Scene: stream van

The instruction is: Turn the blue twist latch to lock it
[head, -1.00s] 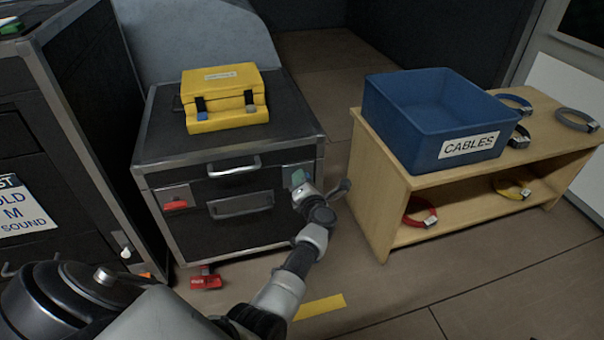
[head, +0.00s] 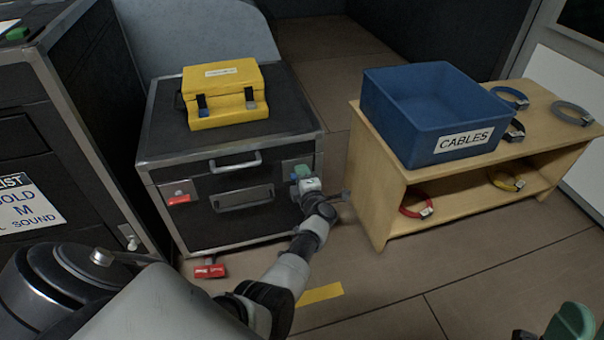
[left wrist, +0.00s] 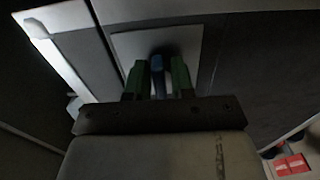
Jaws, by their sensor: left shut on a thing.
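The blue twist latch (left wrist: 157,66) sits on a light square plate (left wrist: 190,45) on the black case's front. In the left wrist view its handle stands upright in line with the fingers. My left gripper (left wrist: 158,80) has its green fingers on both sides of the handle and is shut on it. In the head view my left gripper (head: 298,177) is at the plate on the case's right front, and it mostly hides the latch. A green fingertip of my right gripper (head: 573,324) shows at the bottom right corner, cut off by the frame.
The black case (head: 237,140) carries a yellow box (head: 224,95) on top. A red latch (head: 179,198) is on its left front, and a red padlock-like item (head: 209,269) lies on the floor. A wooden shelf (head: 384,205) with a blue cables bin (head: 420,130) stands right.

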